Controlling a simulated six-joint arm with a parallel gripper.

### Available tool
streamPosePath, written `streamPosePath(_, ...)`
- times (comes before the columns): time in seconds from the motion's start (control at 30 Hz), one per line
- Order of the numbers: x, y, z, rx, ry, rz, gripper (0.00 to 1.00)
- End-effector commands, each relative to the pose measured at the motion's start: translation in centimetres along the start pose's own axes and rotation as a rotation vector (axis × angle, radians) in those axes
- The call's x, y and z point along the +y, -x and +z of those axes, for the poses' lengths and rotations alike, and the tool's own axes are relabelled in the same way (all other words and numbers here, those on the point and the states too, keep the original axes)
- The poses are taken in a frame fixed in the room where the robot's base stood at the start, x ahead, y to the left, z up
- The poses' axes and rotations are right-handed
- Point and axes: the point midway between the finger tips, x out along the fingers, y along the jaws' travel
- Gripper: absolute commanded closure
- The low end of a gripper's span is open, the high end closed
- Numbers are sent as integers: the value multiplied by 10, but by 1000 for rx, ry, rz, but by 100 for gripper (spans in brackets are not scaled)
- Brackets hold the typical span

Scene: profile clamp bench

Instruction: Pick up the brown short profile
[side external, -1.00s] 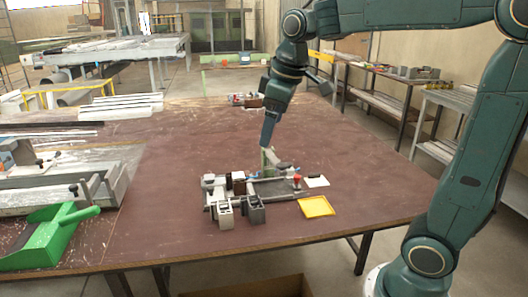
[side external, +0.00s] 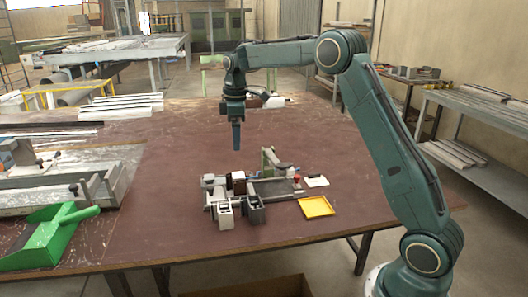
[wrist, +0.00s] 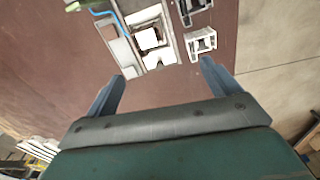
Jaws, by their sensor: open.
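My gripper (side external: 236,148) points straight down in the side view, well above the table, over the far side of the clamp fixture (side external: 282,187). In the wrist view its two fingers (wrist: 160,87) are spread, with nothing between them. A small brown block with a pale top (side external: 238,178), seemingly the brown short profile, sits at the fixture's left part in the side view. In the wrist view a bright white piece (wrist: 149,39) lies in the fixture frame; I cannot tell whether it is the same block.
A light grey profile (side external: 225,213) and a dark grey one (side external: 255,209) stand at the fixture's front. A green upright piece (side external: 267,160) rises behind it. A yellow tray (side external: 316,207) lies to the right and a green dustpan (side external: 45,236) to the left. The table between is clear.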

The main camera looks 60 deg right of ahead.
Motion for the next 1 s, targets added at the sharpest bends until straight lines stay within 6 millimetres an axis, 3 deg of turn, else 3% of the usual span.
streamPosePath(0.1, 17, -22, -2, -15, 36, -22, 11)
streamPosePath(0.3, 33, -43, -2, -27, 77, -42, 11)
streamPosePath(0.67, 35, -50, -2, -30, 87, -47, 11)
streamPosePath(1.0, 33, -90, 0, -31, 86, -50, 11)
